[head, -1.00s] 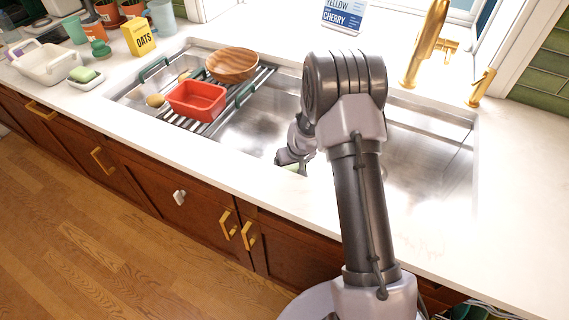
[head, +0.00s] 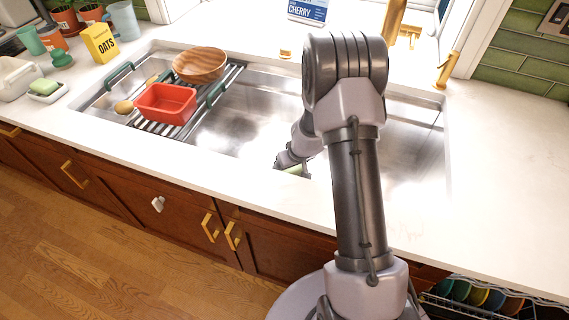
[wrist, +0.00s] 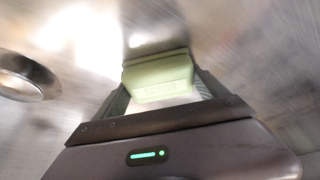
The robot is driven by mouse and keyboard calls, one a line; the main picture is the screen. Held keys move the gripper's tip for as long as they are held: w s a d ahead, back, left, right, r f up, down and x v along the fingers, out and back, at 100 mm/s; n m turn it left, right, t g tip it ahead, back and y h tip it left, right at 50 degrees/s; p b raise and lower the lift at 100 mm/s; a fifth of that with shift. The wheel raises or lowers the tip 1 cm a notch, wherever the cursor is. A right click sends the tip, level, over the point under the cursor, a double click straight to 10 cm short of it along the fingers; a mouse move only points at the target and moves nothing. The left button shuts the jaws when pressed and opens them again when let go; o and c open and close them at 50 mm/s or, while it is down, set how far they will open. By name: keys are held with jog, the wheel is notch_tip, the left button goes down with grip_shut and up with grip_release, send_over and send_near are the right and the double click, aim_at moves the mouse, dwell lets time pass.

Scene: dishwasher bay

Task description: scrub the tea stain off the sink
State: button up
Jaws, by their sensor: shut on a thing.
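My gripper (head: 292,167) reaches down into the steel sink (head: 231,130), near its front wall. It is shut on a pale green scrub sponge (wrist: 158,78) with lettering on its side. In the wrist view the sponge sits between the fingers, close to the blurred steel surface. I see no clear tea stain in either view; my arm hides part of the basin.
A rack (head: 180,129) across the sink's left side bears a red tub (head: 166,104) and a wooden bowl (head: 200,64). A gold tap (head: 392,20) stands behind. A round drain (wrist: 22,78) lies left of the sponge. The right counter is clear.

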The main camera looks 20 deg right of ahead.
aim_at(253, 159)
jog(key=shift+w+a+p, duration=0.65)
jog(key=shift+w+a, duration=0.55)
jog(key=shift+a, duration=0.1)
jog(key=shift+w+a+r+p, duration=0.1)
jog(key=shift+w+a+p, duration=0.9)
jog(key=shift+p, duration=0.2)
jog(key=shift+w+a, duration=0.2)
jog(key=shift+w, duration=0.05)
jog(key=w+a+p, duration=0.1)
jog(key=p, duration=0.1)
jog(key=shift+a+r+p, duration=0.1)
jog(key=shift+a+p, duration=0.05)
jog(key=shift+p, duration=0.2)
jog(key=shift+w+a+f+p, duration=0.3)
jog(key=shift+w+a+p, duration=0.25)
jog(key=shift+p, duration=0.2)
jog(key=shift+w+a+r+p, duration=0.15)
jog(key=shift+r+p, duration=0.1)
jog(key=shift+p, duration=0.7)
jog(key=shift+w+a+p, duration=0.4)
jog(key=shift+p, duration=0.6)
jog(key=shift+w+a+p, duration=0.15)
jog(key=shift+w+p, duration=0.1)
jog(key=shift+p, duration=0.85)
jog(key=p, duration=0.3)
jog(key=shift+w+a, duration=0.25)
